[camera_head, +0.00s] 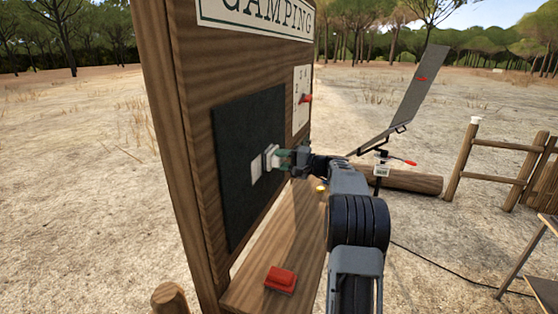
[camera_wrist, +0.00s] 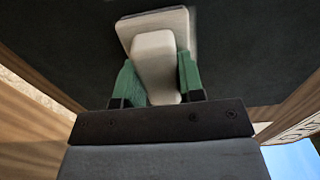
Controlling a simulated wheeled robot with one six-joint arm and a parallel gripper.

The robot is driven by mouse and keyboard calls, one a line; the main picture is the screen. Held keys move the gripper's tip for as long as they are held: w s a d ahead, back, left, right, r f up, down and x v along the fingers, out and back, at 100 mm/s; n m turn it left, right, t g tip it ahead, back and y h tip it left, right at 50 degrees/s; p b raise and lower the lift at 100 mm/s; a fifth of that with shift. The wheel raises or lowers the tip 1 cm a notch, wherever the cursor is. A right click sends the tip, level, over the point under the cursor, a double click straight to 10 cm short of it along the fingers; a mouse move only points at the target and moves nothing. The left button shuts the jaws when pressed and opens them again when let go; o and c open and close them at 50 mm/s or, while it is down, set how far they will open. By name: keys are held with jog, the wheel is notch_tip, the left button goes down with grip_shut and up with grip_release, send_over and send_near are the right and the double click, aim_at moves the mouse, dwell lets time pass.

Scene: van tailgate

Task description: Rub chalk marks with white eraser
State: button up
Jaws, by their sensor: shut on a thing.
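My gripper (camera_head: 284,158), with green fingers, is shut on the handle of the white eraser (camera_head: 270,158). The eraser's wide pad faces the dark chalkboard (camera_head: 235,150). In the wrist view the eraser (camera_wrist: 153,48) sits between the green fingers of my gripper (camera_wrist: 158,82), with the dark board behind it. I cannot tell whether the pad touches the board. The eraser hides the board area behind it.
A red block-shaped object (camera_head: 281,279) lies on the wooden shelf (camera_head: 248,293) below the board. A white panel with a red lever (camera_head: 306,98) is right of the board. A tilted dark panel (camera_head: 411,95) stands beyond. A log (camera_head: 404,179) lies behind my arm.

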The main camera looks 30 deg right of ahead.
jog(key=shift+w+d+r+p, duration=0.1)
jog(key=shift+w+d+p, duration=0.35)
jog(key=shift+d+p, duration=0.1)
jog(key=shift+w+d+p, duration=0.65)
jog(key=shift+w+d, duration=0.05)
jog(key=shift+w, duration=0.1)
jog(key=shift+f+b, duration=0.2)
jog(key=shift+b, duration=0.2)
jog(key=shift+s+a, duration=0.1)
